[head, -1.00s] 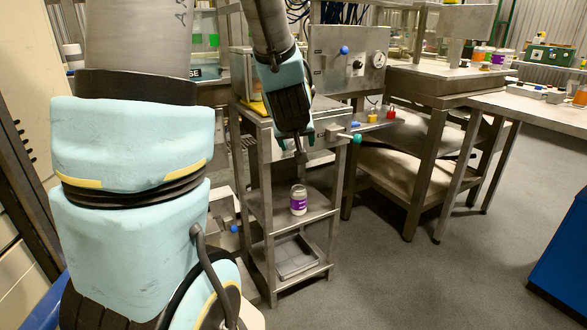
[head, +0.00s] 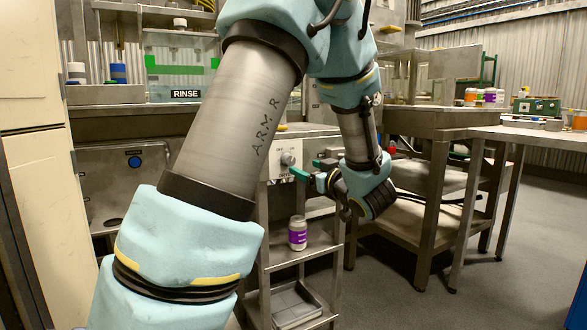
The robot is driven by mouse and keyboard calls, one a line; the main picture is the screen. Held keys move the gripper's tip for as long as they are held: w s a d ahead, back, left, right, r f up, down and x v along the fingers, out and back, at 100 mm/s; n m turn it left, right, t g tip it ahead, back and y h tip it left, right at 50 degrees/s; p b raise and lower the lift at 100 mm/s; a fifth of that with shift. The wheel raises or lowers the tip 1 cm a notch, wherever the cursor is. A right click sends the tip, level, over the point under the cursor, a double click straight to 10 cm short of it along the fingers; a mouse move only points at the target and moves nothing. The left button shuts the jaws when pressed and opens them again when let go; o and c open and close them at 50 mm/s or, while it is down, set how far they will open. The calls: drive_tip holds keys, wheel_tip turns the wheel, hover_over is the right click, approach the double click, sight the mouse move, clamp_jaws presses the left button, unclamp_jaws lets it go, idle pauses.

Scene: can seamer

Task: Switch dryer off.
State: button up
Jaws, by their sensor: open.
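A steel panel (head: 280,172) on the front of the shelved stand carries a grey rotary knob (head: 288,158) with small lettering around it, too small to read. I cannot tell for certain that this is the dryer's switch, or which way it is set. My gripper (head: 305,168) is open and empty, its green fingers pointing left toward the panel. The fingertips are just right of and slightly below the knob. I cannot tell whether they touch it. My arm hides part of the stand.
A purple-labelled jar (head: 298,233) stands on the stand's middle shelf, with a grey tray (head: 297,303) below. A steel table (head: 520,134) stands right, with open floor below.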

sight(291, 161)
drive_tip(key=b+x, duration=0.1)
drive_tip(key=x, duration=0.7)
clamp_jaws()
idle(0.5)
